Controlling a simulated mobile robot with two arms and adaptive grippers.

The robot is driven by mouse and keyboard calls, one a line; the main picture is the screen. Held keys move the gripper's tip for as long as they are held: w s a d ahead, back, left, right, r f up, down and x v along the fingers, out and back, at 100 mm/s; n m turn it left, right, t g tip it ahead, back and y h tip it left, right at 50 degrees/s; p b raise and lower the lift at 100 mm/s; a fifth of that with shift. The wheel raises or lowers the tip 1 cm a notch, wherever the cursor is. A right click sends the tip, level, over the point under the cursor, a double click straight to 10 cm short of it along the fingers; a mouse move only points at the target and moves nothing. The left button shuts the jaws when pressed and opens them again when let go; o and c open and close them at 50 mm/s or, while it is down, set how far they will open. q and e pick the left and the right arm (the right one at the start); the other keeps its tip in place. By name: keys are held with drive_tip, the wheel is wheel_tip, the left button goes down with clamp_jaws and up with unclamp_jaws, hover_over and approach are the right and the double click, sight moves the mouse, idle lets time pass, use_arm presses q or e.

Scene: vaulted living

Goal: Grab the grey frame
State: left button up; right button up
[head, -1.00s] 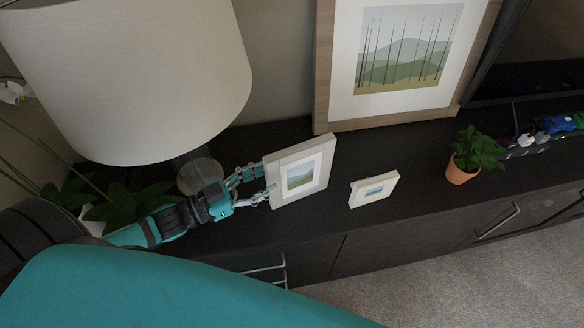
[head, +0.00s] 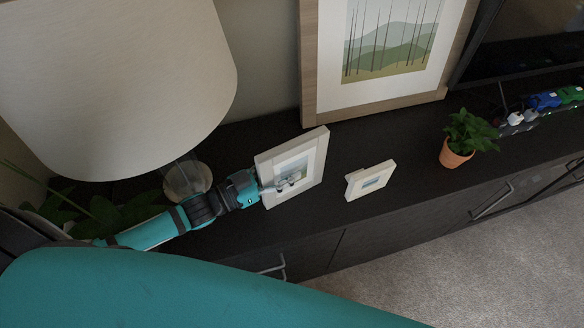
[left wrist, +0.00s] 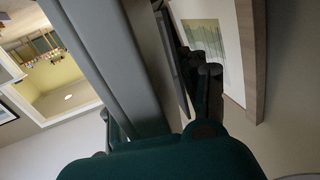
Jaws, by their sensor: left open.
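The grey frame (head: 315,160), pale with a small landscape picture, stands upright on the dark cabinet. My left gripper (head: 282,184) is at its left side, with one finger in front of the picture; the other finger is hidden behind the frame. In the left wrist view the grey frame (left wrist: 110,60) shows edge-on, running between the spread fingers of my left gripper (left wrist: 158,108). The jaws are open around the frame's side; I cannot tell whether either finger touches it. My right gripper is not in view.
A large wood-framed picture (head: 310,75) leans behind. A lamp (head: 120,80) rises close at the left above my arm. The dark cabinet top (head: 410,170) is clear between the small things.

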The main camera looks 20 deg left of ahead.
use_arm(q)
drive_tip(key=shift+d, duration=0.1)
clamp_jaws()
drive_tip(key=shift+w+r, duration=0.1)
drive_tip(key=shift+r, duration=0.1)
idle(0.5)
